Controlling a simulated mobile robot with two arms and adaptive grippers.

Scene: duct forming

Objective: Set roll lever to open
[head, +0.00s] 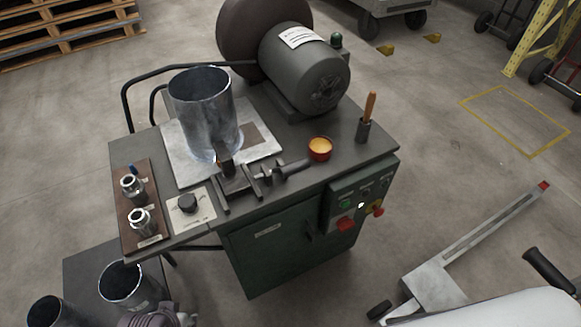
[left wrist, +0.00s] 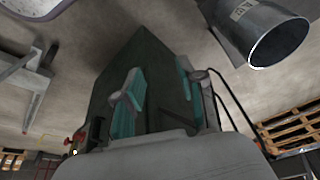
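The forming machine (head: 265,245), a dark green cabinet with a grey top, stands in the middle of the head view. A small black knob (head: 188,203) sits on a pale plate at its front left. A red-and-yellow switch (head: 376,209) and red button (head: 345,224) are on the right-hand control panel. I cannot tell which control is the roll lever. My left gripper (head: 158,317) is cut by the bottom edge of the head view. In the left wrist view its teal-padded fingers (left wrist: 158,98) stand apart with nothing between them. My right gripper is not in view.
A metal duct cylinder (head: 205,115) stands on the machine top, with a motor (head: 305,70) behind. Two fittings sit on a brown board (head: 137,207). Open ducts (head: 125,285) stand at lower left, near my left gripper. A grey bar with a red tip (head: 490,225) extends at right.

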